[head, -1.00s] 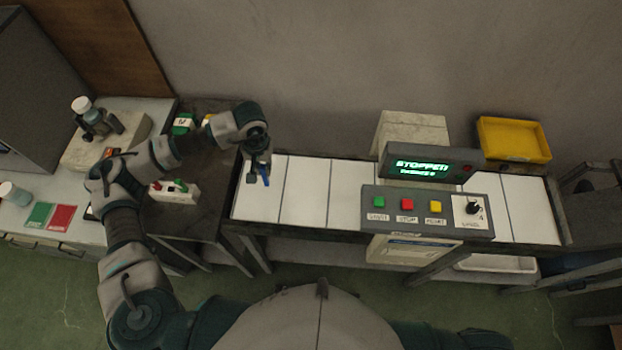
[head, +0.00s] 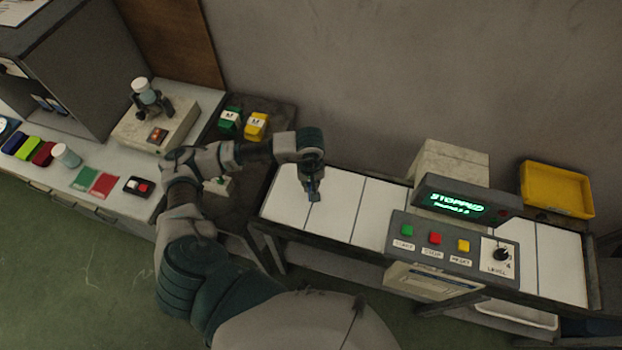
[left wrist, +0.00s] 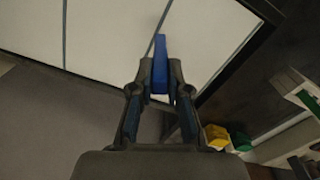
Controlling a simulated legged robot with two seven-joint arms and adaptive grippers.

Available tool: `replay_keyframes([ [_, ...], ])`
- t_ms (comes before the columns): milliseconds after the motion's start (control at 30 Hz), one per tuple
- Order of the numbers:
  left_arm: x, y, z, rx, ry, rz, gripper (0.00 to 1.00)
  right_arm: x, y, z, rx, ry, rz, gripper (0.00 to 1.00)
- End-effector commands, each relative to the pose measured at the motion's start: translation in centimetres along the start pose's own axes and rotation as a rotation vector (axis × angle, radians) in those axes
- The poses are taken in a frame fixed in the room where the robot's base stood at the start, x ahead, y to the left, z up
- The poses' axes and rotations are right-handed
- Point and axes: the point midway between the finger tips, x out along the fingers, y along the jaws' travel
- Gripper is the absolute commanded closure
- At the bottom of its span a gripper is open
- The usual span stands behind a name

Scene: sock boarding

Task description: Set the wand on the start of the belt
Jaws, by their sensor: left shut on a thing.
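The wand shows as a blue bar (left wrist: 160,52) in the left wrist view, sticking out beyond my fingertips over the belt. My left gripper (head: 313,192) is shut on it; the fingers also show in the left wrist view (left wrist: 160,82). In the head view the gripper is above the left end of the belt (head: 379,211), near the line between the first two white panels. The wand cannot be made out in the head view, and I cannot tell whether it touches the belt (left wrist: 110,22). My right gripper is not in view.
A control panel (head: 437,252) with green, red and yellow buttons and a lit display (head: 457,203) stands over the belt's right part. A yellow tray (head: 556,190) is at the far right. Green (head: 230,121) and yellow (head: 256,125) blocks sit behind my left forearm. The near belt panels are clear.

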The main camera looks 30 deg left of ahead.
Motion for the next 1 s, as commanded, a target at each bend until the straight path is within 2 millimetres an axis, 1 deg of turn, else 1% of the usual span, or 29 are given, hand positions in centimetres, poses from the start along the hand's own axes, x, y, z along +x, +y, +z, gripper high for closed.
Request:
replay_keyframes([
  [33,-0.1,0.1,-1.1,-0.004,0.0,0.0,1.0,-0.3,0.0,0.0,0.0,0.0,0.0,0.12],
  [100,0.1,0.4,-2.3,-0.001,0.0,0.001,1.0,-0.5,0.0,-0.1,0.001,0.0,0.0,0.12],
  [233,0.3,0.5,-3.5,0.002,-0.001,0.0,1.0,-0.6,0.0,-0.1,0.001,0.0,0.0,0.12],
  [333,0.9,0.5,-3.6,0.002,-0.003,0.0,1.0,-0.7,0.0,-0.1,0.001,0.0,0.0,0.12],
  [500,3.3,0.5,-3.5,0.002,-0.003,-0.001,1.0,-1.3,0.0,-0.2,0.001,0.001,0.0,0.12],
  [567,3.8,0.5,-3.5,0.002,-0.003,-0.001,1.0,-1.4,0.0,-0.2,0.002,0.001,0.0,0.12],
  [833,4.1,0.5,-3.6,0.003,-0.001,0.0,1.0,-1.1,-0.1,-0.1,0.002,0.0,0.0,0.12],
  [867,4.1,0.5,-3.6,0.003,-0.001,0.0,0.79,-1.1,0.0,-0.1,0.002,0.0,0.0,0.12],
  [900,4.0,0.5,-3.6,0.003,-0.001,0.0,0.69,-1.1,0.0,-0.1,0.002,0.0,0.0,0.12],
  [933,4.0,0.5,-3.6,0.003,-0.001,0.0,0.62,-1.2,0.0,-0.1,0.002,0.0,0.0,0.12],
  [967,4.0,0.5,-3.6,0.003,-0.001,0.0,0.59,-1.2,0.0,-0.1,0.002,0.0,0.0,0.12],
  [1000,4.0,0.5,-3.6,0.003,-0.001,0.0,0.59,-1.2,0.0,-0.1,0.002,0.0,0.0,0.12],
])
